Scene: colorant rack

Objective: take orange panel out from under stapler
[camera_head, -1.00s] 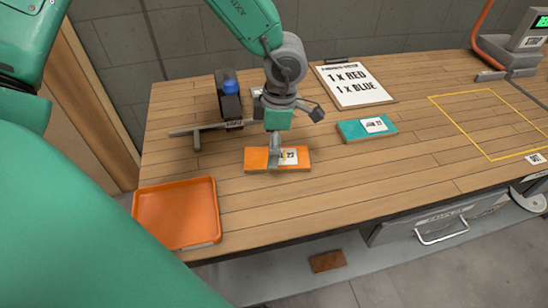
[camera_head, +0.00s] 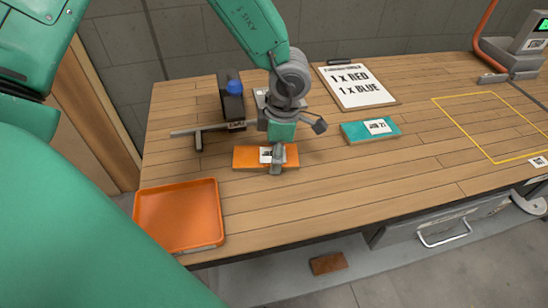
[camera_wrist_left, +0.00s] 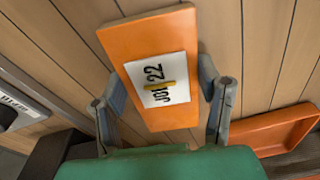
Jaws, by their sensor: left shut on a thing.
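The orange panel (camera_head: 245,157) is a flat block with a white label reading "JOB 22". It lies over the near middle of the table in the head view, with nothing on top of it but the label. My left gripper (camera_head: 277,163) is shut on it from above. The left wrist view shows the panel (camera_wrist_left: 140,48) between the two grey fingers (camera_wrist_left: 165,100). Whether it touches the table is hard to tell. No clear stapler shows; a dark device with a blue top (camera_head: 232,88) and a grey bar stands behind and left of the panel. My right gripper is not in view.
An empty orange tray (camera_head: 180,190) sits at the table's front left. A teal panel (camera_head: 357,133) lies to the right, below a clipboard sign (camera_head: 350,75). A yellow outlined area (camera_head: 500,125) is bare. A brown block (camera_head: 328,263) lies below the table's front edge.

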